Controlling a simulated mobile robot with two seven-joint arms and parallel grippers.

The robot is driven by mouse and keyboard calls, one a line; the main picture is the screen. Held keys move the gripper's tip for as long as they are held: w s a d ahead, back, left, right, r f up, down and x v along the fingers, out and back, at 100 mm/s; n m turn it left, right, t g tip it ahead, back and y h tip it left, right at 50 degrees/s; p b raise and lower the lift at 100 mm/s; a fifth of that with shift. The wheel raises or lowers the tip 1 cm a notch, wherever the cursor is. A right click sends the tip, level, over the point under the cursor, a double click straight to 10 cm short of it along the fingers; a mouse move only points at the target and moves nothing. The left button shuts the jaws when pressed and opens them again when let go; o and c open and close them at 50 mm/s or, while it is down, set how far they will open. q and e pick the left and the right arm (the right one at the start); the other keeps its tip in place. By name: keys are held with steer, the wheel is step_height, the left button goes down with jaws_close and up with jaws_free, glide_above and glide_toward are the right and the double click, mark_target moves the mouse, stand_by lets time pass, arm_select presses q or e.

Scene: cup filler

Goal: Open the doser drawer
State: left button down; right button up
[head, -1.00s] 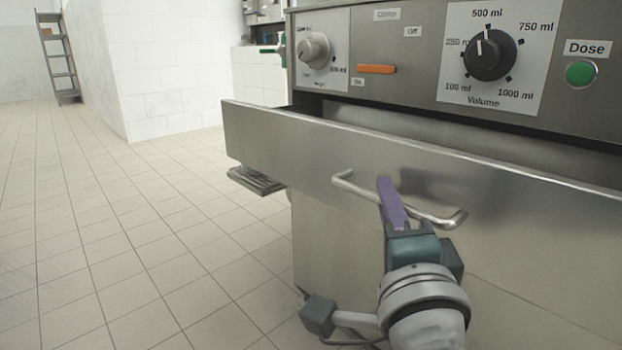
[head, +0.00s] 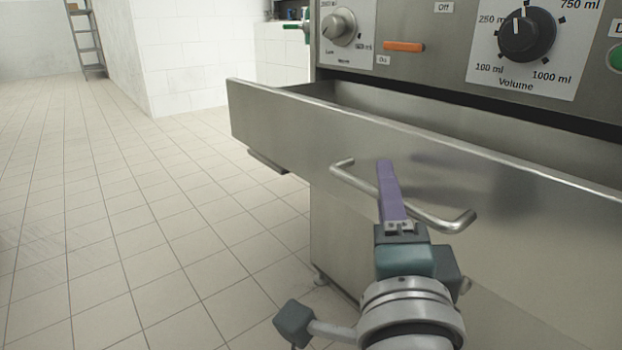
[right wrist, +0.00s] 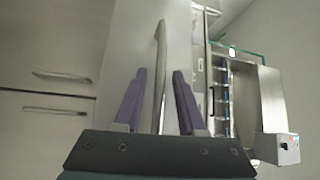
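The doser drawer (head: 290,118) is a wide steel drawer standing well out from the machine; its inside shows behind the front's top edge. Its bar handle (head: 452,222) is on the front. My right gripper (head: 386,168) is at the handle, with its purple fingers crossing the bar. In the right wrist view the handle bar (right wrist: 161,42) runs between the two fingers of the gripper (right wrist: 159,75). The fingers are apart, with a gap on each side of the bar. My left gripper is not in view.
Above the drawer is a control panel with a black volume knob (head: 527,35), a grey knob (head: 339,27), an orange switch (head: 404,46) and a green button (head: 617,57). Tiled floor (head: 130,220) is clear at left. A shelf rack (head: 86,40) stands far back.

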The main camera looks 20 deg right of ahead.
steer(key=shift+o, duration=0.2)
steer(key=shift+s+f, duration=0.1)
steer(key=shift+s, duration=0.1)
steer(key=p+v, duration=0.1)
steer(key=v, duration=0.8)
steer(key=shift+s+a, duration=0.15)
steer(key=shift+s, duration=0.1)
